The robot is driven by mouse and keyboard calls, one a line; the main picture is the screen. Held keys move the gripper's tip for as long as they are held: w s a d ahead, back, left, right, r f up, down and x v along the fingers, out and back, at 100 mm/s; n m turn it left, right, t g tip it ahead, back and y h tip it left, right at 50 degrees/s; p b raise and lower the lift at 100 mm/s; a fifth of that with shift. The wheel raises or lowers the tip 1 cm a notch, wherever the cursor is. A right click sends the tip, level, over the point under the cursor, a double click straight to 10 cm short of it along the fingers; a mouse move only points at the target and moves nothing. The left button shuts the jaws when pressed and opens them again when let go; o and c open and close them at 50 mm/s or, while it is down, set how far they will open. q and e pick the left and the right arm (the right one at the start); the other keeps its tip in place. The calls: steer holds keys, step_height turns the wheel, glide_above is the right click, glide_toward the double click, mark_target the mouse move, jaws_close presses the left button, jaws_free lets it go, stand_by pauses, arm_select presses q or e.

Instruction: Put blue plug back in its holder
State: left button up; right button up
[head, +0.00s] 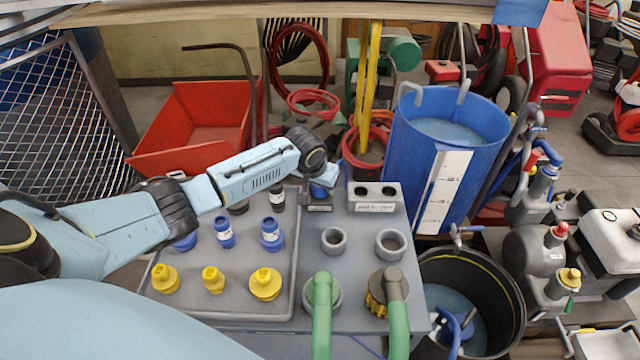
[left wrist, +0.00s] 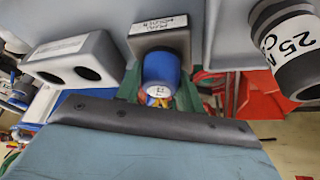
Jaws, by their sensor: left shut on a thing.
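The blue plug (head: 319,191) is at the tip of my left gripper (head: 324,180) in the head view, just above a small dark holder block (head: 318,208). In the left wrist view the blue plug (left wrist: 160,72) is a short blue cylinder with a pale end mark, against the labelled grey holder block (left wrist: 160,38). I cannot tell how deep it sits in the block. My left gripper is shut on the plug; its dark edge (left wrist: 150,118) crosses the wrist view, and the fingertips are mostly hidden. My right gripper is not in view.
A two-hole grey block (head: 375,207) stands right of the holder. A grey tray (head: 217,295) on the left carries yellow, blue and dark fittings. Two grey rings (head: 334,240) and two green-handled fittings (head: 322,310) stand in front. A blue tank (head: 410,130) rises behind.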

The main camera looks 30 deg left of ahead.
arm_select(q)
steer(key=o, duration=1.1)
steer(key=shift+f, duration=0.1)
steer(key=shift+s+r, duration=0.15)
steer(key=shift+r, duration=0.25)
steer(key=p+v, duration=0.3)
steer(key=v, duration=0.9)
steer(key=shift+s+r, duration=0.1)
steer(key=shift+r, duration=0.2)
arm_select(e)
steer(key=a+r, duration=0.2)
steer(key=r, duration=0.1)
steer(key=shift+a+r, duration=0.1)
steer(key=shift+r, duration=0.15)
arm_select(q)
steer(key=shift+d, duration=0.1)
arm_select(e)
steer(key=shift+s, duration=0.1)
